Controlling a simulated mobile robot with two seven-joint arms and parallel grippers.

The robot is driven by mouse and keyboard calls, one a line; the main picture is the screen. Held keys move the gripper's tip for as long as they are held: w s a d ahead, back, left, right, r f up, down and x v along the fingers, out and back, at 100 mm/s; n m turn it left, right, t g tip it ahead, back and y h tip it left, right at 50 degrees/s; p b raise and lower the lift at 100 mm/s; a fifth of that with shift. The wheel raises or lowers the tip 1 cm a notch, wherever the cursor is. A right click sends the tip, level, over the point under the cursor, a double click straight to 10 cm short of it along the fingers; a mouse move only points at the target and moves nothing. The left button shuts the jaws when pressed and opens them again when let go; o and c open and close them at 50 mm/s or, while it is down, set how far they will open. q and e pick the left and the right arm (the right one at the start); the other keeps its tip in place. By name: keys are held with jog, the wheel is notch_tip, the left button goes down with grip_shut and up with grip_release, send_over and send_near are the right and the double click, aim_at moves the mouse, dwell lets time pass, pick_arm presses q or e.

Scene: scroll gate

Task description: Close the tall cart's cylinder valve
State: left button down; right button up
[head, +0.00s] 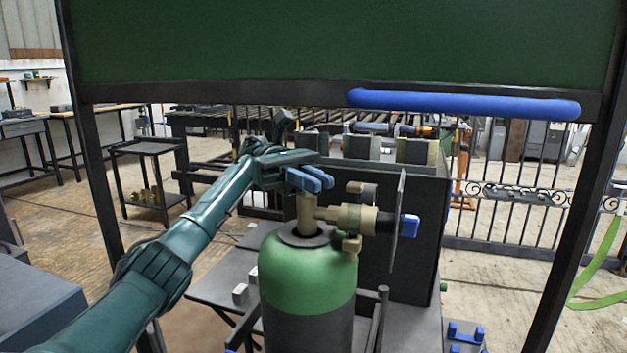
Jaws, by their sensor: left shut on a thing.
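The cylinder (307,270) has a green top and dark body and stands upright on a cart in front of me. A tan valve (306,217) rises from its neck. A brass regulator (350,217) sticks out to the right of the valve, with a dark plate and a blue knob (410,226) at its end. My left gripper (311,181) reaches in from the left, its blue fingertips at the top of the valve. It is shut on the valve's top, which the fingers mostly hide. My right gripper is not in view.
A dark green panel (340,40) with a blue bar handle (462,104) hangs overhead in a dark frame. A black cabinet (425,220) stands close behind the regulator. A dark side cart (150,149) stands at the left, with open floor around it.

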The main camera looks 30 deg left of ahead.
pick_arm(q)
jog(key=shift+f, duration=0.15)
jog(key=c, duration=1.5)
grip_release()
jog(key=shift+o, duration=0.2)
notch_tip(320, 180, up, 9)
jog(key=shift+r+p, duration=0.2)
jog(key=shift+p, duration=0.6)
jog(key=shift+r, duration=0.4)
